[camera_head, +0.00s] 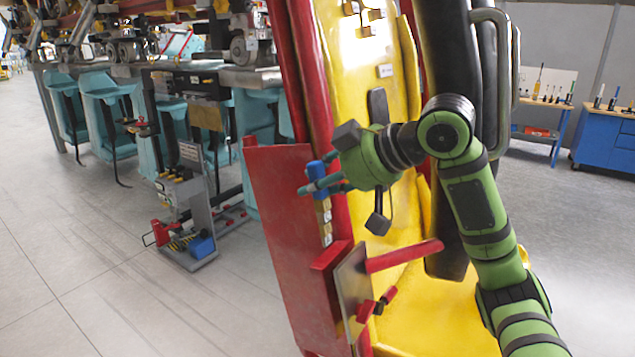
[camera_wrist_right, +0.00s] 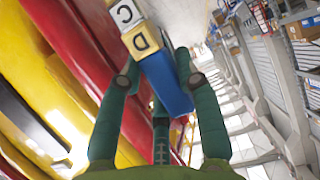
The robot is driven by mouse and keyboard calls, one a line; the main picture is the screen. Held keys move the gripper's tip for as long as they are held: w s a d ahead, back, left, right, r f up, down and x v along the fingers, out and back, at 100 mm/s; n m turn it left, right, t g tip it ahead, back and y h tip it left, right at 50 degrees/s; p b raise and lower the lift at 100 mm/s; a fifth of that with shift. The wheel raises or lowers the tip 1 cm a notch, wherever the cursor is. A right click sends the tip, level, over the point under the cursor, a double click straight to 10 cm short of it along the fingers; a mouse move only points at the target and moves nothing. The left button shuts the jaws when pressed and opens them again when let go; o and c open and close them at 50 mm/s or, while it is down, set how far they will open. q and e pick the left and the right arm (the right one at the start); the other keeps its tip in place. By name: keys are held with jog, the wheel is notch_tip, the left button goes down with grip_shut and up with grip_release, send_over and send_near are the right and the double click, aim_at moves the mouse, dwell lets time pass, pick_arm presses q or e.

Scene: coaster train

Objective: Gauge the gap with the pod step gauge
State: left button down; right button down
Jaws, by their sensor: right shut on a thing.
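The pod step gauge has a blue handle (camera_head: 318,178) and tan stepped blocks (camera_head: 325,222) with letters below it. My right gripper (camera_head: 315,184) is shut on the blue handle, and the gauge hangs nearly upright in front of the red panel (camera_head: 280,210). In the right wrist view the blue handle (camera_wrist_right: 168,85) lies between the fingers, with blocks marked D (camera_wrist_right: 140,41) and C (camera_wrist_right: 125,13) beyond. The pod has a yellow shell (camera_head: 340,50) with red edges. I cannot tell which gap is meant or whether the gauge touches the panel. My left gripper is not in view.
A metal plate (camera_head: 351,285) and a red bar (camera_head: 402,256) stick out below the gauge. A blue cabinet (camera_head: 607,140) stands at the back right.

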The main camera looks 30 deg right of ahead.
aim_at(329, 235)
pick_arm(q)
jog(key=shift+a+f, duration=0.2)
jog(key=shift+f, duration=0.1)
pick_arm(e)
jog(key=shift+s+f, duration=0.1)
jog(key=shift+f, duration=0.25)
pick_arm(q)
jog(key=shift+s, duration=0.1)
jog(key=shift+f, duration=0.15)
pick_arm(e)
jog(key=shift+f, duration=0.1)
